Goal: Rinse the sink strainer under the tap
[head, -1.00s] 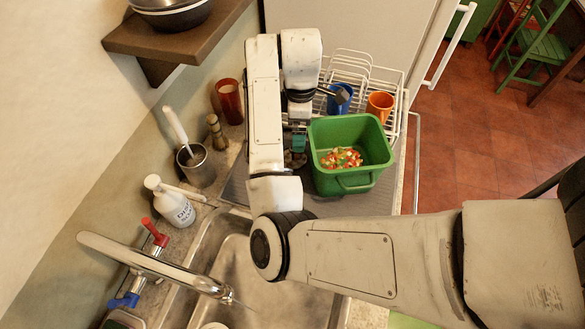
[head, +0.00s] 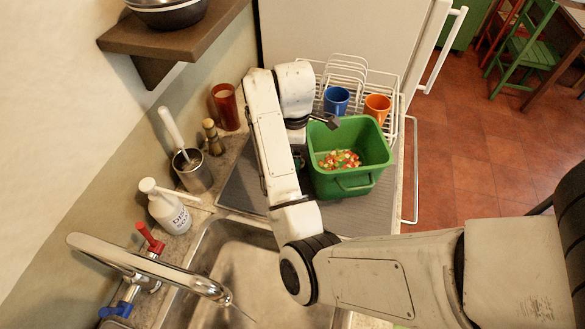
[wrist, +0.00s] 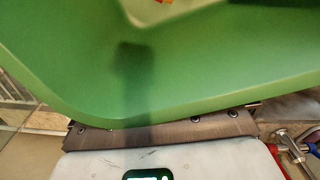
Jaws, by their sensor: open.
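The chrome tap (head: 150,268), with a red and a blue handle, reaches over the metal sink (head: 250,262). A thin streak at its spout looks like running water. I cannot make out the sink strainer in either current view; my arm covers part of the sink. My gripper (wrist: 160,132) is open, close beside the green tub (head: 350,180). In the head view it is mostly hidden behind my arm, at the tub's left side. The tub's green wall (wrist: 200,75) fills most of the wrist view, and I cannot tell whether the gripper touches it.
The tub holds colourful scraps (head: 340,160). Behind it a white rack (head: 345,68) holds a blue cup (head: 336,100) and an orange cup (head: 377,107). A soap bottle (head: 168,210), a metal holder with a brush (head: 193,172) and a red glass (head: 226,107) line the wall.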

